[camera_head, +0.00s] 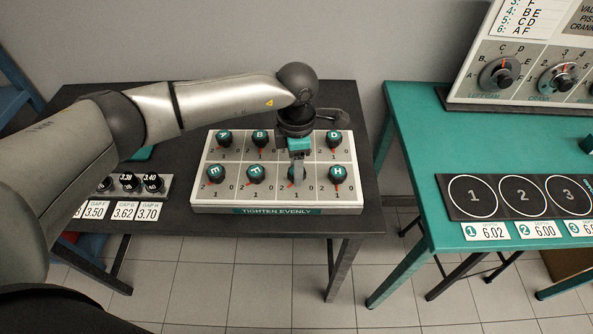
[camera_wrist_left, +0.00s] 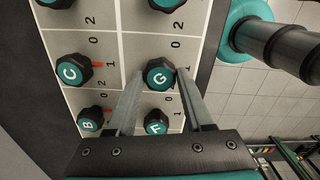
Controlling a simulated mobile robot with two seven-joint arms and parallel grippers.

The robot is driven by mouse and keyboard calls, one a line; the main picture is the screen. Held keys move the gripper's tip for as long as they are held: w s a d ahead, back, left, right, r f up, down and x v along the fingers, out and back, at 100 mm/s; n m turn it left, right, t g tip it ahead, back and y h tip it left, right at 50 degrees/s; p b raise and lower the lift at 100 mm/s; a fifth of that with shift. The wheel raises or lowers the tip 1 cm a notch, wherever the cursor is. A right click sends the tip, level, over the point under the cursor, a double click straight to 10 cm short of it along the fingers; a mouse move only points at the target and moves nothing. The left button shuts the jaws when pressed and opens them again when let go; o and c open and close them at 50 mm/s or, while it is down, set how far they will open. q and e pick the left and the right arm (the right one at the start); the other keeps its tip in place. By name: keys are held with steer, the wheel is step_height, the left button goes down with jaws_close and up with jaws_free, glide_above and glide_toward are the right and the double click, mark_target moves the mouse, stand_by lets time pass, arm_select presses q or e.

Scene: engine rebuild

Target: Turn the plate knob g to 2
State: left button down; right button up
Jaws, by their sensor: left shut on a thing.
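The white knob plate (camera_head: 242,203) lies on the dark table, with two rows of black knobs with teal lettered caps. Plate knob g (camera_wrist_left: 160,76) sits between my fingertips in the left wrist view, its letter G facing the camera. My left gripper (camera_head: 298,180) reaches down over the front row in the head view, between knob F (camera_head: 254,174) and knob H (camera_head: 338,174). It is shut on knob g, which its fingers mostly cover in the head view. The digits 0 and 1 show beside knob g in the wrist view; its pointer direction is unclear. My right gripper is out of view.
Knob C (camera_wrist_left: 71,72) and knob B (camera_wrist_left: 90,119) stand in the other row. A gauge strip (camera_head: 104,192) lies left of the plate. A teal table (camera_head: 420,150) stands to the right, with numbered discs and a dial panel (camera_head: 525,95).

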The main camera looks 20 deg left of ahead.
arm_select(q)
steer(key=shift+m+b, duration=0.7)
steer(key=shift+m, duration=0.4)
steer(key=shift+c, duration=1.5)
jaws_free()
step_height(320, 180, up, 15)
steer(key=shift+r, duration=0.15)
